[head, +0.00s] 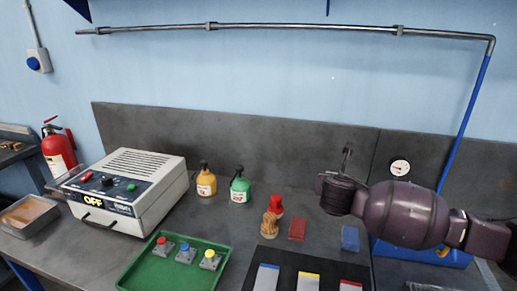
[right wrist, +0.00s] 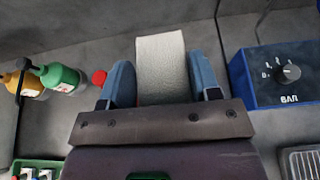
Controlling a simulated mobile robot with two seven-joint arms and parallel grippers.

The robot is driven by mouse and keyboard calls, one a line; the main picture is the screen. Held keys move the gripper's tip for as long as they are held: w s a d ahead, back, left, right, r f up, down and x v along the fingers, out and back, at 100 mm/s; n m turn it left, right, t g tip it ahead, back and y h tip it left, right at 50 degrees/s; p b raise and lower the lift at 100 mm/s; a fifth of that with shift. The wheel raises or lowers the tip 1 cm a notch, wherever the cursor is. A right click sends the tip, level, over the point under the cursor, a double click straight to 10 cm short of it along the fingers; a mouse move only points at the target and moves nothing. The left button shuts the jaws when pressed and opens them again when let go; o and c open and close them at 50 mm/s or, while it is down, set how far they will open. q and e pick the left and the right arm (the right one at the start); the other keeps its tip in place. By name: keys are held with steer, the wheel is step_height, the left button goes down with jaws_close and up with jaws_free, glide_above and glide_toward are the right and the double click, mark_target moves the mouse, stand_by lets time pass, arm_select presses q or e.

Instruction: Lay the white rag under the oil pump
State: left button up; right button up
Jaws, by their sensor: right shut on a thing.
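My right gripper (head: 338,196) is over the back right of the bench. In the right wrist view its two blue fingers (right wrist: 163,75) are shut on the white rag (right wrist: 160,55), a pale textured strip between them. The rag is hidden in the head view. A yellow bottle (head: 206,184) and a green bottle (head: 240,188), both with dark pump tops, stand upright at the back middle, left of my right gripper. I cannot read which is the oil pump. Both also show at the left of the right wrist view. My left gripper is not in view.
A blue box with a dial (right wrist: 285,75) stands right of my right gripper. Near the bottles are a red-topped item (head: 276,205), a brush (head: 269,226) and a red block (head: 297,229). A green tray of buttons (head: 150,268) and a power unit (head: 130,185) stand left.

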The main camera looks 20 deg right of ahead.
steer(key=shift+w+a+r+n+t+y, duration=0.15)
steer(key=shift+a+r+n+t+y, duration=0.15)
steer(key=shift+a+n+y, duration=0.15)
steer(key=s+a+f+n+t+y+b, duration=0.1)
steer(key=s+a+n+y, duration=0.25)
steer(key=a, duration=0.45)
steer(key=s+a+f+n+y, duration=0.1)
steer(key=s+a+n+y, duration=0.15)
steer(key=s+a, duration=0.35)
steer(key=s+a+f, duration=0.2)
steer(key=s+f, duration=0.1)
steer(key=f, duration=0.2)
steer(key=shift+s+a+m+t+b, duration=0.15)
steer(key=shift+s+m+t+b, duration=0.15)
steer(key=shift+s+m+b, duration=0.1)
